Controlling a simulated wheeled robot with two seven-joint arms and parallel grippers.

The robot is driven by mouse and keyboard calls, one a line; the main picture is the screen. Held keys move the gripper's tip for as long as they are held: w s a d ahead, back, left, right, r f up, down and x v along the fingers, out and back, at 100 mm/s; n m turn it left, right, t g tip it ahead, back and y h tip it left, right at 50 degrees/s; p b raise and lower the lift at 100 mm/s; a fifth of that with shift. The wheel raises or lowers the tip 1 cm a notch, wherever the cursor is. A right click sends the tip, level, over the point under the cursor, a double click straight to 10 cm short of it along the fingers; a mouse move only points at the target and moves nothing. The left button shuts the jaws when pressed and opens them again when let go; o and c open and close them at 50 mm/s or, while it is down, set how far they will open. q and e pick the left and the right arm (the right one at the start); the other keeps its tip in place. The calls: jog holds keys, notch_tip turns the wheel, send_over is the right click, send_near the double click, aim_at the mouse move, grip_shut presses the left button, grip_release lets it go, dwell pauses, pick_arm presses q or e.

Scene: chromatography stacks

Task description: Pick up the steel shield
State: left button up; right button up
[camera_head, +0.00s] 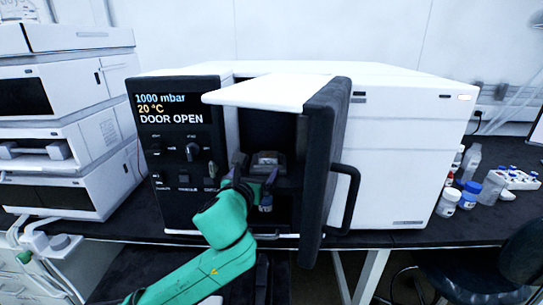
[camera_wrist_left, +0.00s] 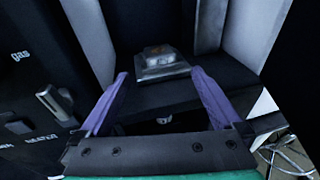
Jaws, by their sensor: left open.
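A small grey metal block with a stepped base, which looks like the steel shield (camera_head: 266,160), sits on the dark floor inside the open chamber. It also shows in the left wrist view (camera_wrist_left: 161,66), with a pale, orange-tinted top. My left gripper (camera_head: 254,172) reaches into the chamber opening in front of the block. In the left wrist view its two purple fingers (camera_wrist_left: 162,80) are spread wide, with the block ahead between their tips. The fingers appear apart from the block. My right gripper is not in view.
The white instrument (camera_head: 420,140) has its black door (camera_head: 325,170) swung open on the right, with a handle. A control panel (camera_head: 182,140) reading DOOR OPEN stands left of the opening. A small bottle (camera_head: 266,203) is low in the opening. Bottles (camera_head: 469,195) stand far right.

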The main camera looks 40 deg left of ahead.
aim_at(267, 157)
pick_arm(q)
jog(key=x, duration=0.3)
jog(key=p+x, duration=0.1)
jog(key=x, duration=0.1)
jog(key=shift+w+a+r, duration=0.2)
jog(key=shift+w, duration=0.1)
jog(key=x, duration=0.7)
jog(key=shift+s+f, duration=0.1)
jog(key=shift+f, duration=0.25)
jog(key=shift+s+r, duration=0.1)
jog(key=shift+s, duration=0.05)
jog(key=c, duration=1.5)
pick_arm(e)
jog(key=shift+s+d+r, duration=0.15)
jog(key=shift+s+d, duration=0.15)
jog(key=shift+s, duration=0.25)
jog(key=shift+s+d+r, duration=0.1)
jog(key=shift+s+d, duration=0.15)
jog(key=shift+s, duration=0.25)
